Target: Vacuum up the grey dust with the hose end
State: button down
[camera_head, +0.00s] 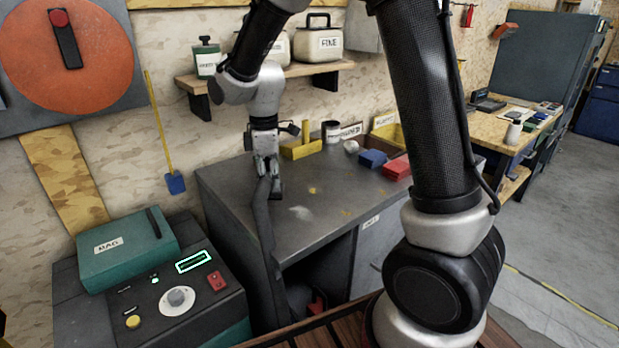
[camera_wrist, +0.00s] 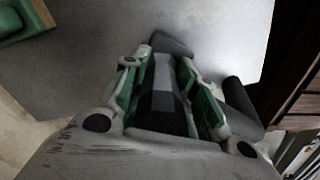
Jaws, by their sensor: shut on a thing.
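My gripper (camera_head: 266,172) points down over the left part of the grey bench top (camera_head: 325,225). It is shut on the dark hose end (camera_head: 275,187), which also shows between the fingers (camera_wrist: 163,85) in the wrist view. The nozzle tip is low, close to the bench top; I cannot tell whether it touches. The dark hose (camera_head: 264,235) hangs over the bench's front edge toward the floor. A pale grey dust patch (camera_head: 301,212) lies on the bench, right of and nearer than the nozzle. Small yellowish patches (camera_head: 345,212) lie farther right. No dust is clear in the wrist view.
A shelf (camera_head: 270,78) hangs above. The bench middle is clear.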

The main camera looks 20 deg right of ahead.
aim_at(268, 159)
jog(key=shift+r, duration=2)
